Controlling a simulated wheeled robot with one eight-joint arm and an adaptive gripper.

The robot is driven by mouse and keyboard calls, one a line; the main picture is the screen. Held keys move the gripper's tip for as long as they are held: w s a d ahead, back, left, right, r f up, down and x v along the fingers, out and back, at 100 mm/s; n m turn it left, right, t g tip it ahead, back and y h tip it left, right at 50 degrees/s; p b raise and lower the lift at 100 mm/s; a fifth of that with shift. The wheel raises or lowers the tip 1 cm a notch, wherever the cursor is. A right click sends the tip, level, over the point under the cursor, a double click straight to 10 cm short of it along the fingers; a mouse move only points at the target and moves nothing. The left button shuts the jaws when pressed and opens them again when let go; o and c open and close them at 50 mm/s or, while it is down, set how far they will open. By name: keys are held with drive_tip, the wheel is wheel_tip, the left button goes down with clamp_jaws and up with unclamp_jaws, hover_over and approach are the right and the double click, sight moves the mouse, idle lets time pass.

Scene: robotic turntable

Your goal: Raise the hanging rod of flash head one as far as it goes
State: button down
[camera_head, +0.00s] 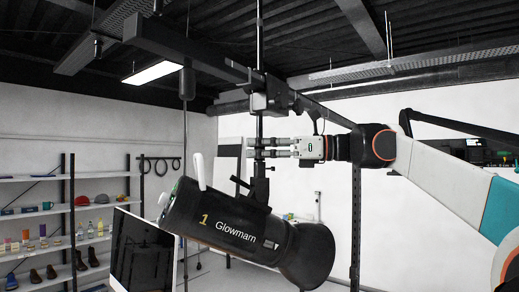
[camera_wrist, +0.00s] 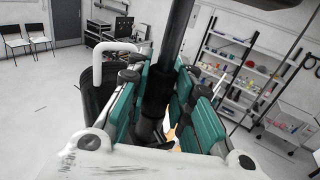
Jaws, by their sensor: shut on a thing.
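Flash head one (camera_head: 235,225) is a black cylinder marked "1 Glowmarn", hanging tilted in the head view. Its black hanging rod (camera_head: 260,50) runs up through a dark clamp block (camera_head: 270,95) on the overhead rail. My gripper (camera_head: 260,147) comes in from the right, just above the lamp and below the block. In the wrist view my gripper's green-padded fingers (camera_wrist: 157,100) are shut around the rod (camera_wrist: 177,35) and its dark collar. A white handle (camera_wrist: 112,55) on the lamp shows to the left. The exact finger contact is partly hidden.
An overhead rail (camera_head: 170,42) crosses above the lamp. A dark screen (camera_head: 143,255) stands low at left, and shelves (camera_head: 95,205) with goods stand behind. A dark upright post (camera_head: 355,220) stands right of the lamp. Open floor (camera_wrist: 45,95) shows in the wrist view.

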sight(259, 130)
drive_tip(key=shift+r+p, duration=1.7)
drive_tip(key=shift+r, duration=0.65)
drive_tip(key=shift+a, duration=0.1)
drive_tip(key=shift+f, duration=0.1)
drive_tip(key=c, duration=1.4)
unclamp_jaws()
drive_tip(key=shift+d, duration=0.25)
drive_tip(key=shift+a, duration=0.15)
drive_tip(key=s+d, duration=0.1)
drive_tip(key=d, duration=1.1)
drive_tip(key=shift+s, duration=0.35)
